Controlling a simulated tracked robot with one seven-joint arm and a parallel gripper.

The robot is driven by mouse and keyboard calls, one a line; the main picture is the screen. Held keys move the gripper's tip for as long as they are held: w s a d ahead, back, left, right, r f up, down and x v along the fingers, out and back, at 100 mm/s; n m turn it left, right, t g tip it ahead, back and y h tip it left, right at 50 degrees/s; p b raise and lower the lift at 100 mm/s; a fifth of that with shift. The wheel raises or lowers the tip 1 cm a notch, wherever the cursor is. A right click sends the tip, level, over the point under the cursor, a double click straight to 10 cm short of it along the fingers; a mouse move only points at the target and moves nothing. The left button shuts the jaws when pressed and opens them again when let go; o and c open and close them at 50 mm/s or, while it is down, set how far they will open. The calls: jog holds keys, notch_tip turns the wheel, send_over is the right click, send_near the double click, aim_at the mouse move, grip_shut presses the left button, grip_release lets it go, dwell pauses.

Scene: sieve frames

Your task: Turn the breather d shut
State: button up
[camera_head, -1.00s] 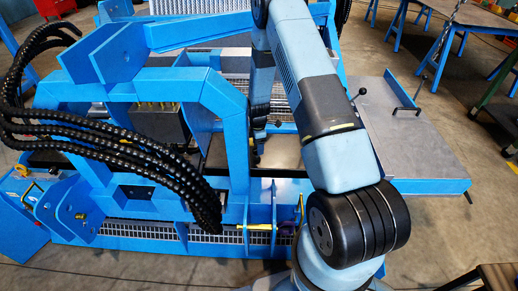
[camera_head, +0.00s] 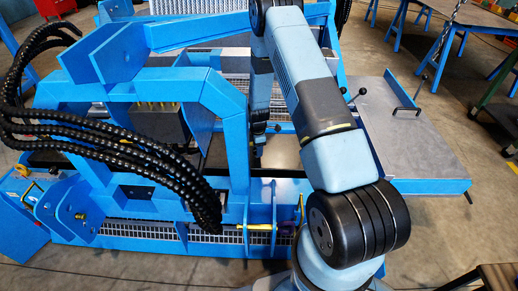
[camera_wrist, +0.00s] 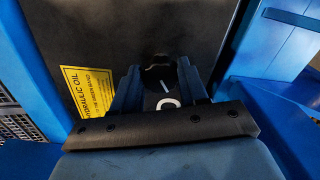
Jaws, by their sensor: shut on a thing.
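In the wrist view, a dark round knob (camera_wrist: 158,72) with a short white pointer line stands on a dark panel. The line is slanted. The two fingers of my gripper (camera_wrist: 157,78) are closed on its left and right sides. A white ring-shaped mark on a dark plate (camera_wrist: 168,103) shows just below the knob; my gripper's black palm bar hides what lies lower. No letter naming the breather is readable. In the head view, my gripper (camera_head: 258,150) reaches down inside the blue frame, small and partly hidden; the knob cannot be made out there.
A yellow hydraulic oil sign (camera_wrist: 88,92) is on the panel left of the knob. Blue frame members (camera_wrist: 274,40) stand close at the right. In the head view, thick black hoses (camera_head: 110,150) arch over the blue frame (camera_head: 236,120) left of my arm.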

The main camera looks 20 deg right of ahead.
jog(key=shift+c, duration=1.4)
jog(key=shift+s+d, duration=0.1)
jog(key=shift+d, duration=0.25)
jog(key=shift+c, duration=0.3)
jog(key=shift+a, duration=0.35)
